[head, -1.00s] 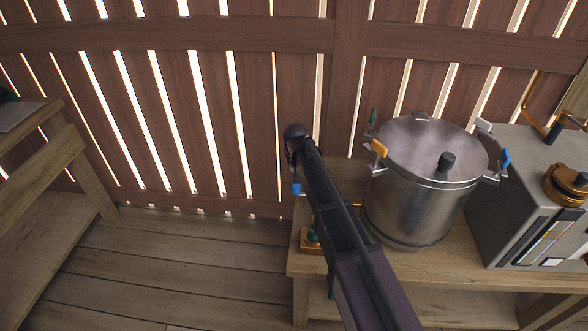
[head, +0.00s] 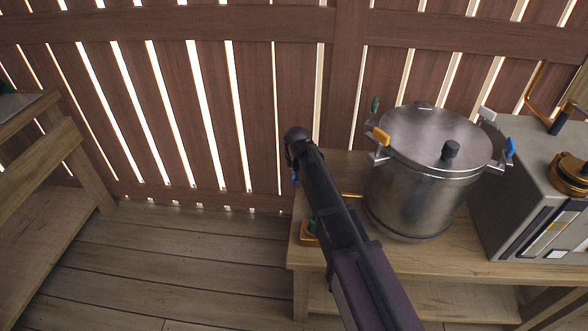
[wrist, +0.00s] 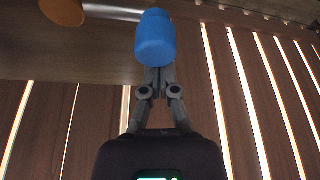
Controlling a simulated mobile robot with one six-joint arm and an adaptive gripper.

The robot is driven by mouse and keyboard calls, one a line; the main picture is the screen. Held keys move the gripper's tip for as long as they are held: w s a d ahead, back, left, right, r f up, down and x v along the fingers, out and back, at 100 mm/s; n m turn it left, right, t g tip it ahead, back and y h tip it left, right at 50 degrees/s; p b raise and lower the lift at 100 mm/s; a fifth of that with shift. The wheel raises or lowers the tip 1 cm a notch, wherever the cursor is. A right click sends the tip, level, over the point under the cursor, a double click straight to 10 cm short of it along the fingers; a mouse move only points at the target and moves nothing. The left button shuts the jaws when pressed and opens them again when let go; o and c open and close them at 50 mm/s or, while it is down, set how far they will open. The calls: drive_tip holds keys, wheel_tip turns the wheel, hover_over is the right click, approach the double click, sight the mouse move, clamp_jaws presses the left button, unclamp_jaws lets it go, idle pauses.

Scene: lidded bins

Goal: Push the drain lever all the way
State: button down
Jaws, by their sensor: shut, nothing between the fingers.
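What looks like the drain lever's blue grip (wrist: 155,38) is at the top centre of the wrist view. A pale metal rod (wrist: 112,11) runs from it to an orange round part (wrist: 63,9). My gripper (wrist: 155,78) is shut and empty, with its fingertips right at the lower end of the blue grip. I cannot tell whether they touch. In the head view, a small blue patch (head: 294,178) shows at the left edge of my arm, which hides the gripper. The steel pot (head: 408,210) stands on the bench, with a brass pipe (head: 352,195) at its left side.
The wooden bench (head: 475,247) also holds a grey box (head: 508,165) with a brass knob. A small orange block (head: 309,239) with a green top sits at the bench's left end. A slatted fence (head: 210,120) stands behind. Open floor (head: 180,255) lies to the left.

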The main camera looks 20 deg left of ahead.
drive_tip(key=shift+s+d, duration=0.2)
drive_tip(key=shift+s, duration=0.4)
drive_tip(key=w+a, duration=0.2)
drive_tip(key=w, duration=0.2)
drive_tip(key=p+v, duration=0.9)
drive_tip(key=v, duration=0.1)
idle(0.6)
